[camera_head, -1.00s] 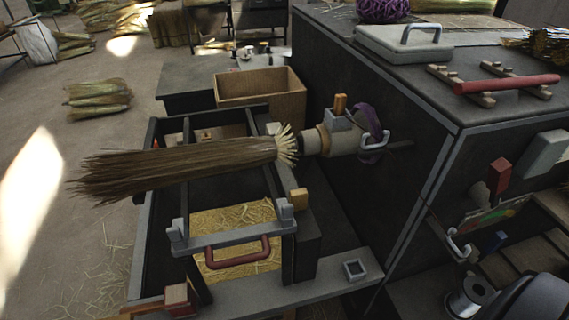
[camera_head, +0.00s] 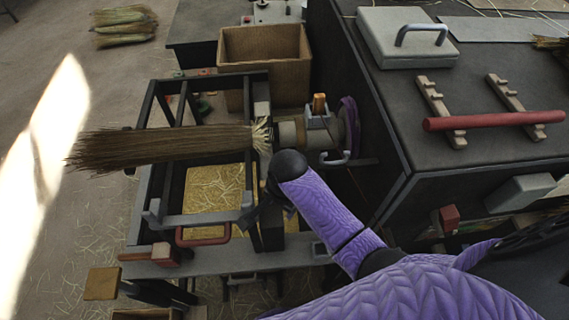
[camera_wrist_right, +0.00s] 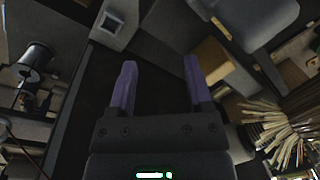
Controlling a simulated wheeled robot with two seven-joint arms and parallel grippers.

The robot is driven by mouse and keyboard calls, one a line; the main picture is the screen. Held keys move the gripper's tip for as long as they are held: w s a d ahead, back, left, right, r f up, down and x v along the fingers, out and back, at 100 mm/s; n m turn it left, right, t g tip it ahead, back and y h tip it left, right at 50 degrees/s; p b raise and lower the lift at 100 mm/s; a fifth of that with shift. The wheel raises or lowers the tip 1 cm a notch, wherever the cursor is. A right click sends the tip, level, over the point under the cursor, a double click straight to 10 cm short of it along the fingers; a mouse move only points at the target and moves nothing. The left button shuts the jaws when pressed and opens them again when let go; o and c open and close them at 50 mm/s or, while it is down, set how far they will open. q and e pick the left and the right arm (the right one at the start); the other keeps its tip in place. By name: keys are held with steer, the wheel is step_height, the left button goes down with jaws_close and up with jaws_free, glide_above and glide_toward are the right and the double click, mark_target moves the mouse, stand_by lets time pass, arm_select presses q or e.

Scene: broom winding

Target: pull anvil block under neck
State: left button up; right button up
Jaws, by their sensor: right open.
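The broom (camera_head: 165,148) lies level across the black frame, its bristles to the left and its pale cut end at the winding head (camera_head: 318,135). Below the broom, a grey crossbar with upright end blocks (camera_head: 195,220) and a red handle (camera_head: 203,238) spans the frame. I cannot tell for sure which part is the anvil block. My right gripper (camera_head: 268,203) is just below the broom's cut end, right of the crossbar, seen small and dark. In the right wrist view its two purple fingers (camera_wrist_right: 160,68) are apart with nothing between them. Cut straw (camera_wrist_right: 285,138) shows at right there.
A cardboard box (camera_head: 262,60) stands behind the frame. A wire spool (camera_wrist_right: 35,62) shows in the right wrist view.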

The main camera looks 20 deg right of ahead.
steer(key=w+r+m, duration=0.3)
steer(key=m, duration=0.1)
steer(key=w+r+m+g, duration=0.1)
steer(key=w+r+m, duration=0.2)
steer(key=w+m, duration=0.1)
steer(key=shift+w+a+r+m+h+p, duration=0.2)
steer(key=shift+r+m+h+p, duration=0.1)
steer(key=shift+r+p, duration=0.1)
steer(key=shift+w+f+m, duration=0.1)
steer(key=shift+m, duration=0.2)
step_height(320, 180, down, 10)
steer(key=b, duration=0.5)
steer(key=shift+r, duration=0.25)
arm_select(q)
steer(key=f, duration=0.2)
steer(key=a+f, duration=0.1)
steer(key=shift+s+f, duration=0.2)
steer(key=shift+f, duration=0.2)
arm_select(e)
steer(key=shift+c, duration=1)
jaws_close()
arm_select(q)
steer(key=shift+a, duration=0.1)
steer(key=shift+d, duration=0.3)
